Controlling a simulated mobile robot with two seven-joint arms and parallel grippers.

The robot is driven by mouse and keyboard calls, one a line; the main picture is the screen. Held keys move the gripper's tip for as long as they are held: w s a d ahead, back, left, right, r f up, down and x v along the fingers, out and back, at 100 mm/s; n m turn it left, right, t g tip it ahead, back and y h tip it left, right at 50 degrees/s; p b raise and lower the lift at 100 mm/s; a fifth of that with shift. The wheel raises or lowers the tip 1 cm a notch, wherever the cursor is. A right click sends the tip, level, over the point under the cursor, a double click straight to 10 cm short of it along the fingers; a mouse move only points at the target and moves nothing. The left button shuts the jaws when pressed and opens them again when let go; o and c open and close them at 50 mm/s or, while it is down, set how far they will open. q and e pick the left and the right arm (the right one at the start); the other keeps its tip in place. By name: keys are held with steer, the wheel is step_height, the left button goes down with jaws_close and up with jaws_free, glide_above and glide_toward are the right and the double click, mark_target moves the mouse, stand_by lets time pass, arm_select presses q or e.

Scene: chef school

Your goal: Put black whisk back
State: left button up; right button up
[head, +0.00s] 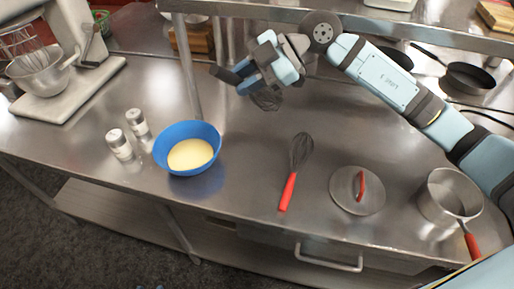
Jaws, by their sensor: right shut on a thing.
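My right gripper (247,77) is raised over the back middle of the steel counter, its arm coming in from the right. It is shut on the black whisk, whose dark wire head (267,101) hangs below the fingers. The rest of that whisk is largely hidden by the gripper. A second whisk with a red handle and dark wires (301,153) lies on the counter, in front of the gripper and apart from it. My left gripper is not in view.
A blue bowl (213,134) with pale yellow contents stands left of centre beside two shakers (119,145). A lid (345,199) and a pot (447,197) are at the right. A raised shelf (262,12) with a post runs behind; dark pans (471,78) lie beneath it.

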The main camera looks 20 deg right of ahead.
step_height(320, 180, down, 16)
steer(key=shift+f, duration=0.25)
stand_by(0.3)
steer(key=o, duration=0.9)
steer(key=shift+f, duration=0.15)
